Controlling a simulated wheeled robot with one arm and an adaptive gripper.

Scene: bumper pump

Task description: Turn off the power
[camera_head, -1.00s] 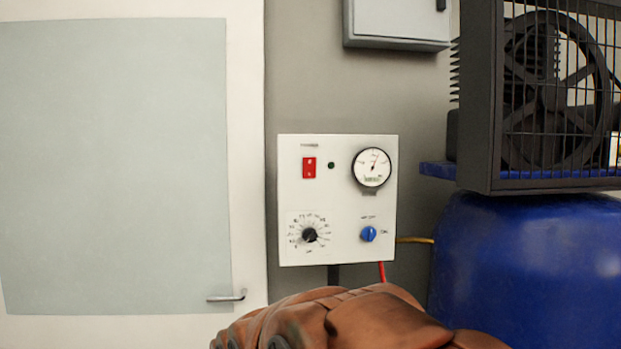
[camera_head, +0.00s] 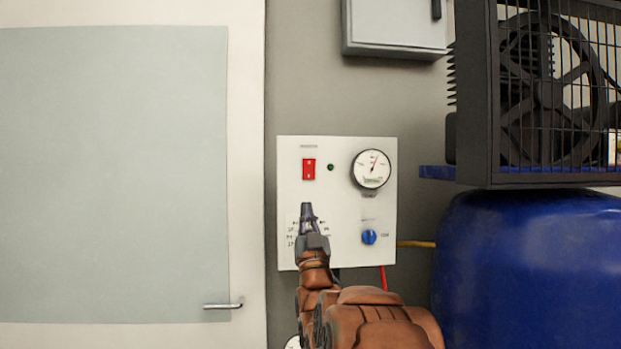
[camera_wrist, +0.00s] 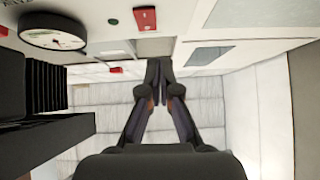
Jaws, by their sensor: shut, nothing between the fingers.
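The white control panel (camera_head: 341,206) is on the wall. It carries a red rocker switch (camera_head: 309,169) at its upper left, with a small dark green lamp (camera_head: 331,167) beside it. My gripper (camera_head: 307,207) is shut and empty. In the head view its fingertips point up, just below the red switch and in front of the black dial, which it mostly hides. In the wrist view the shut fingertips (camera_wrist: 159,64) are in the middle, and the red switch (camera_wrist: 145,19) shows above them, apart from them. I cannot tell how far the tips are from the panel.
The panel also has a round gauge (camera_head: 371,169) and a blue knob (camera_head: 369,237). A blue tank (camera_head: 530,270) with a caged flywheel (camera_head: 545,90) stands at the right. A grey box (camera_head: 395,27) hangs above. A door with a handle (camera_head: 224,305) is at the left.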

